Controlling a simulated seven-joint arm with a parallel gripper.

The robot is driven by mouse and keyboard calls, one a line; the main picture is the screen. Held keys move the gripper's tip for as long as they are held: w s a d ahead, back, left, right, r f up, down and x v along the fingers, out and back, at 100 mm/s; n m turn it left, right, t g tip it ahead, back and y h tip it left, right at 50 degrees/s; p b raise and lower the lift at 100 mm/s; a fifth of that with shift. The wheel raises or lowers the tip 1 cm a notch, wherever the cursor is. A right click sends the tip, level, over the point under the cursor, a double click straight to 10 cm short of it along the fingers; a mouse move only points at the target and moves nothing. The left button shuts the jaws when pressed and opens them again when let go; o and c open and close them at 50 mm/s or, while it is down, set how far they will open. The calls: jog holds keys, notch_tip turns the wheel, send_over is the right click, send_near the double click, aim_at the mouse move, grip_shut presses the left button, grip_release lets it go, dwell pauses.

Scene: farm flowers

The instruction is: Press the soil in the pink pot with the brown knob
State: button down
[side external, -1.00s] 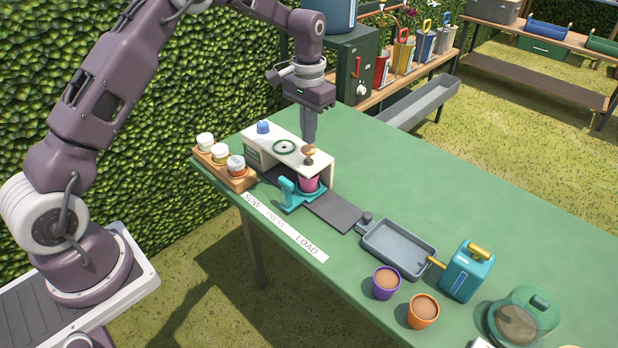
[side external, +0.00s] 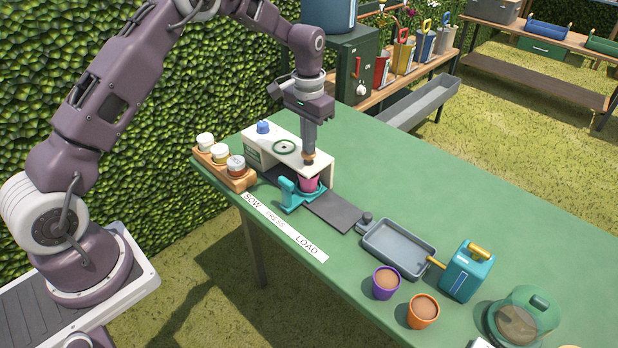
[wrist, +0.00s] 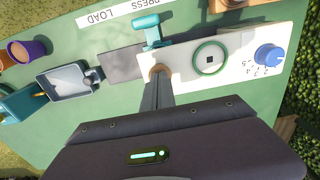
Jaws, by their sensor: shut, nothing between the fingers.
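The pink pot (side external: 308,184) sits under the white press stand (side external: 262,146), in the teal holder (side external: 288,194) on the dark track. The brown knob (side external: 309,157) is on top of the stand, above the pot. My gripper (side external: 309,150) points straight down with its fingers shut and empty. Its tips are at the top of the knob and seem to touch it. In the wrist view the fingertips (wrist: 158,76) meet the knob (wrist: 157,69), which is partly covered by them. The soil in the pink pot is hidden.
The blue dial (side external: 263,127) and a green ring are on the stand. A wooden rack (side external: 238,181) of jars stands left. A grey tray (side external: 398,250), purple pot (side external: 386,283), orange pot (side external: 423,311) and teal can (side external: 468,270) are right.

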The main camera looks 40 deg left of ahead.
jog(key=shift+f, duration=0.35)
jog(key=shift+r, duration=1.75)
